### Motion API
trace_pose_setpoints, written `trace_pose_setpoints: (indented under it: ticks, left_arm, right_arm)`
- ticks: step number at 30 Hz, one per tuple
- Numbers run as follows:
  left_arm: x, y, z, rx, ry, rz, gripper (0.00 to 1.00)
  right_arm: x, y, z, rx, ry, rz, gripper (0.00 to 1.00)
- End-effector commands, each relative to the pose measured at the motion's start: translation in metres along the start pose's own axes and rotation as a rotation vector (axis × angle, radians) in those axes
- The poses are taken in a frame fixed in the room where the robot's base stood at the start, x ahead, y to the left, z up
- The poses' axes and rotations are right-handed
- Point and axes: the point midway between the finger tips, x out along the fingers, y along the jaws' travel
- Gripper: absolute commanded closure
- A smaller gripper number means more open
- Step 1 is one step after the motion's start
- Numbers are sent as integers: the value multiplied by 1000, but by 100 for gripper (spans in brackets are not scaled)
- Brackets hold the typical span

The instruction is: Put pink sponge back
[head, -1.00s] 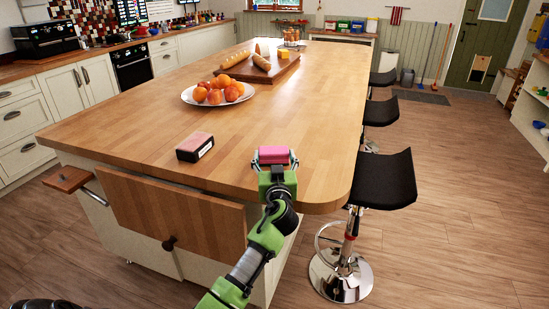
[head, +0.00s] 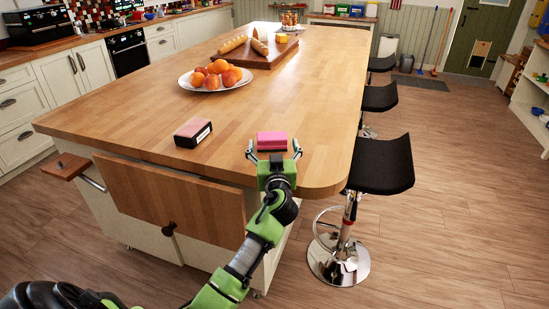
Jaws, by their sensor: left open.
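The pink sponge (head: 272,138) lies flat on the wooden island top (head: 330,110), near its front right corner. My left gripper (head: 273,150) is open at the near side of the sponge. Its two fingers are spread wider than the sponge, with gaps visible at both sides. The sponge's lower near edge is partly hidden by the gripper. My right gripper is not in view.
A small pink-topped box with a dark side (head: 193,132) sits left of the sponge. A fruit plate (head: 187,83) and a bread board (head: 268,60) stand farther back. A black stool (head: 380,165) is at the right edge. The top around the sponge is clear.

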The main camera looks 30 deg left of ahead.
Motion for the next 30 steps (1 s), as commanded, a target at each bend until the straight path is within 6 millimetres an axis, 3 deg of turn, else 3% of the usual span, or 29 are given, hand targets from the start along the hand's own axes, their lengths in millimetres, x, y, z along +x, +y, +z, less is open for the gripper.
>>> trace_pose_setpoints:
  ticks: [9, 15, 30]
  left_arm:
    - [-67, 0, 2, -3, -2, 0, 18]
    - [-95, 0, 1, -1, 0, 0, 18]
    - [-104, 0, -1, 0, 1, -1, 18]
  right_arm:
    - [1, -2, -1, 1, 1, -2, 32]
    - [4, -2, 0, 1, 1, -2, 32]
    - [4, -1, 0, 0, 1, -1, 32]
